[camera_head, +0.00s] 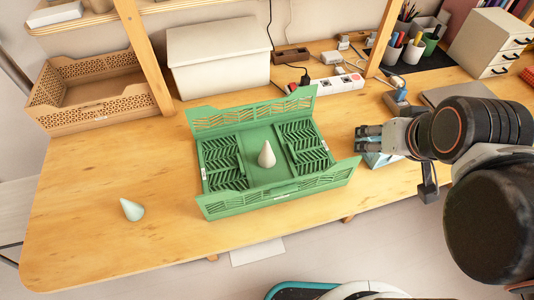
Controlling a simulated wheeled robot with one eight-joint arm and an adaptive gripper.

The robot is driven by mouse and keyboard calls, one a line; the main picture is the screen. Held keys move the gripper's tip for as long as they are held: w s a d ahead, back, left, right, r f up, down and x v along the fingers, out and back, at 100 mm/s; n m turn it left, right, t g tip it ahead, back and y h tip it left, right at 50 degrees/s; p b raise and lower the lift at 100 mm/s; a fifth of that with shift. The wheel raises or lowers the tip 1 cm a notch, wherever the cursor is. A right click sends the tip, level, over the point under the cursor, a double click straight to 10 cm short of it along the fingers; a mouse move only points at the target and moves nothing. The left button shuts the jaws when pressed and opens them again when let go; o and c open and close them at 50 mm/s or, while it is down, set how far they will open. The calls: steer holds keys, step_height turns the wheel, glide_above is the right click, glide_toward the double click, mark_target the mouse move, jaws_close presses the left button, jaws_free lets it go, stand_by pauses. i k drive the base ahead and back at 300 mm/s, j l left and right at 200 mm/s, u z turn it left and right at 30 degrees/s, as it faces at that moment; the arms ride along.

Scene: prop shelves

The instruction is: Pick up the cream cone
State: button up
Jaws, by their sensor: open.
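A cream cone (267,154) stands upright, tip up, on the middle of a green folding crate (240,210) on the wooden table. A second cone, pale mint-green (132,209), lies tilted on its side on the bare table at the left. My gripper (358,138) is to the right of the crate, above the table, with its fingers pointing left toward the crate. It is open and apart from both cones. I see nothing between its fingers.
Behind are a tan crate (95,117), a lidded white box (218,62), a power strip (338,83), pen cups (414,50) and a drawer box (490,40). The table's front left (100,250) is clear.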

mark_target(266, 159)
steer(key=l+u, duration=0.15)
steer(key=u, duration=0.25)
steer(key=l+u, duration=0.15)
steer(key=u, duration=0.25)
steer(key=l+u, duration=0.2)
steer(key=u, duration=0.15)
steer(key=k+l+u, duration=0.15)
steer(key=l, duration=0.3)
steer(key=k+l+u, duration=0.15)
steer(key=l, duration=0.3)
steer(key=k+l+u, duration=0.15)
steer(key=l, duration=0.3)
steer(key=k+l+u, duration=0.2)
steer(key=l, duration=0.2)
steer(key=k+l+u, duration=0.15)
steer(key=l, duration=0.25)
steer(key=k+l, duration=0.35)
steer(key=l, duration=0.15)
